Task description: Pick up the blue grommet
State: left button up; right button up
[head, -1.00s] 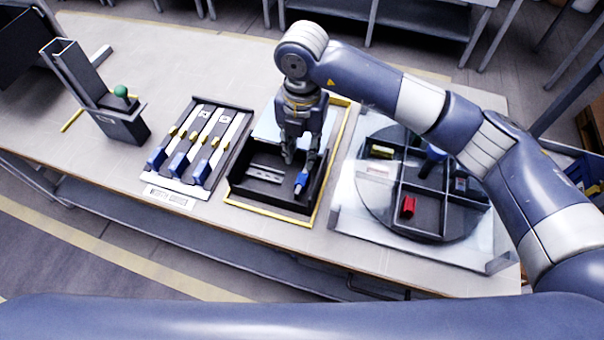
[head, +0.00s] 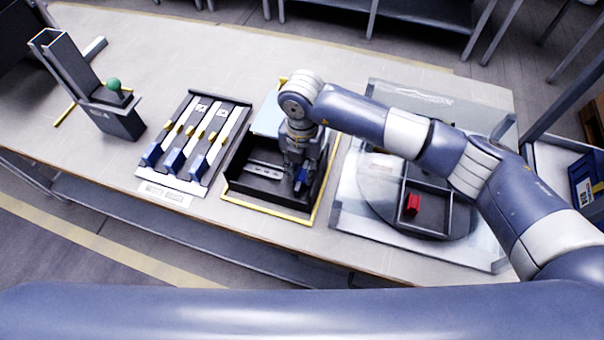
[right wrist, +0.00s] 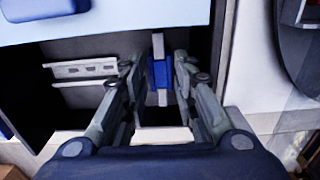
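The blue grommet (head: 301,178) is a small blue piece with pale ends in the right part of a black tray (head: 262,200) with a yellow rim. My right gripper (head: 298,172) reaches down into this tray and partly hides the piece in the head view. In the right wrist view, the blue grommet (right wrist: 160,74) stands between the two fingers of my right gripper (right wrist: 158,68). The fingers are apart, one on each side, with narrow gaps showing. My left gripper is not in view.
A slotted grey plate (head: 264,170) lies left in the tray. Left of it is a rack (head: 215,145) with blue-ended strips, then a dark stand (head: 118,118) with a green ball. Right is a round divided tray (head: 432,212) holding a red block (head: 412,205), behind clear panels.

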aim_at(302, 175)
notch_tip(302, 175, down, 2)
jog(key=shift+s+f, duration=0.1)
jog(key=shift+s, duration=0.05)
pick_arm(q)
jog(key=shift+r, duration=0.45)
pick_arm(e)
jog(key=shift+f, duration=0.3)
jog(key=c, duration=0.5)
jog(key=shift+r, duration=0.15)
pick_arm(q)
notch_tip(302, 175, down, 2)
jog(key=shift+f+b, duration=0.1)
jog(key=shift+b, duration=0.85)
pick_arm(e)
notch_tip(302, 175, up, 10)
jog(key=shift+f, duration=0.1)
